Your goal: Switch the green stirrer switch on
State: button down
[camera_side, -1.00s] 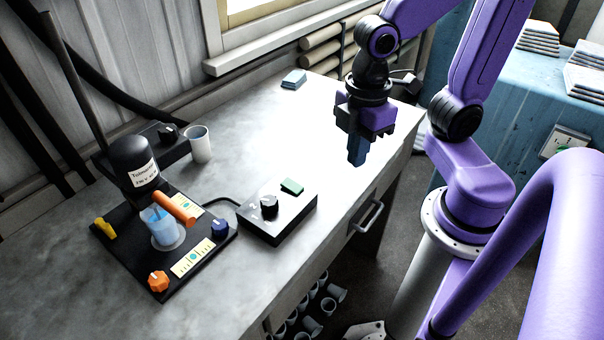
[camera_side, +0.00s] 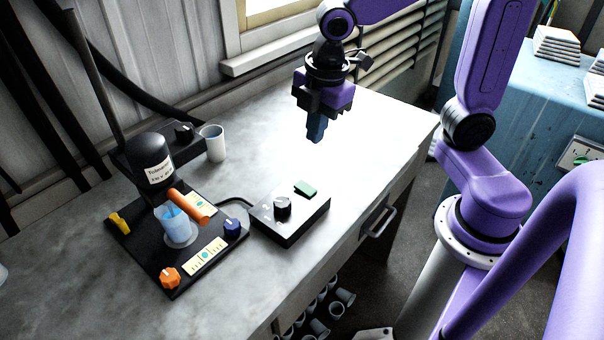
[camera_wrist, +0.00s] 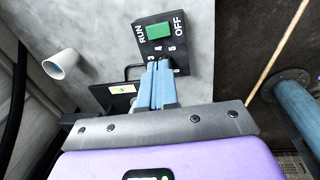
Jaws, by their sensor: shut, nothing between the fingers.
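The green stirrer switch (camera_side: 305,188) is a rocker on top of a black control box (camera_side: 290,230), beside a black knob (camera_side: 282,207). In the wrist view the green switch (camera_wrist: 159,32) lies between the printed words RUN on the left and OFF on the right. Which side is pressed cannot be told. My gripper (camera_side: 315,138) is shut and empty, pointing down, above the table and behind the box in the side view. The fingers appear clear of the switch.
The disperser base (camera_side: 150,265) stands left of the box, with a beaker of blue liquid (camera_side: 178,222), orange and blue knobs and a dark motor (camera_side: 153,155). A white cup (camera_side: 213,143) stands behind it. The table right of the box is clear.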

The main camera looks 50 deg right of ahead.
jog(key=w, duration=0.2)
send_near(300, 184)
jog(key=f, duration=0.6)
jog(key=shift+w+f, duration=0.35)
jog(key=shift+f, duration=0.05)
jog(key=shift+f, duration=0.1)
